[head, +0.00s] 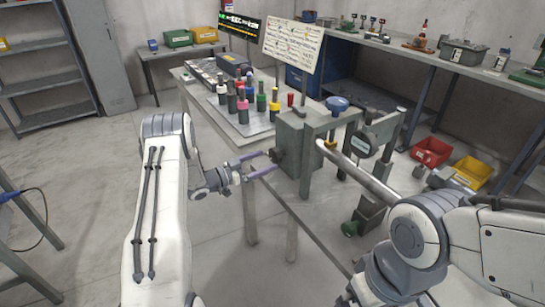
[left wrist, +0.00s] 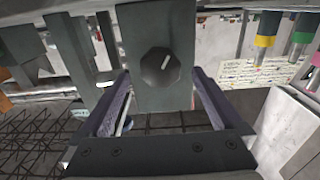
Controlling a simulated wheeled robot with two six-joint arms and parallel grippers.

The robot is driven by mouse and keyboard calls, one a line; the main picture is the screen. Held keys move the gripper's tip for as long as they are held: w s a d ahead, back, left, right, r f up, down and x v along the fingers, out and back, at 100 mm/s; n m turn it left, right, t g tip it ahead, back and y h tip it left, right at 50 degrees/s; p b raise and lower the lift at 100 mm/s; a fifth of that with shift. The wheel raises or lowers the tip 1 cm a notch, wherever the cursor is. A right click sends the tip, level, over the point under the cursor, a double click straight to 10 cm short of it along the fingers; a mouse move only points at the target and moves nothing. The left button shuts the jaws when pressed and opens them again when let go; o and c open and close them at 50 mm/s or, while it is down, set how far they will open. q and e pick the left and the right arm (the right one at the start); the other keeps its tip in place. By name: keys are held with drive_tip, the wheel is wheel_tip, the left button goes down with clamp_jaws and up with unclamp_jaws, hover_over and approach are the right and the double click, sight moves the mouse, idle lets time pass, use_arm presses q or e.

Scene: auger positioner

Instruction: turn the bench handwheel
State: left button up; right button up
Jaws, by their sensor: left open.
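A dark, many-sided handwheel knob (left wrist: 160,68) with a pale mark sits on the front of a grey block (left wrist: 150,25). In the head view the knob (head: 276,155) is on the side of the grey upright block (head: 297,150) at the bench edge. My left gripper (head: 271,160) is open in front of it, its two purple fingers pointing at the block. In the left wrist view the fingers (left wrist: 160,75) stand on either side of the knob with gaps; I see no contact. My right arm shows at lower right, but its gripper does not.
A blue knob (head: 337,103) tops the fixture and a green knob (head: 350,229) hangs low. Coloured-capped cylinders (head: 243,100) stand on a plate behind. A grey bar (head: 358,172) runs right of the block. Red (head: 431,152) and yellow (head: 472,172) bins lie at right.

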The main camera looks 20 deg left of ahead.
sight(272, 157)
use_arm(q)
drive_tip(key=shift+x, duration=1.9)
drive_tip(key=c, duration=1.3)
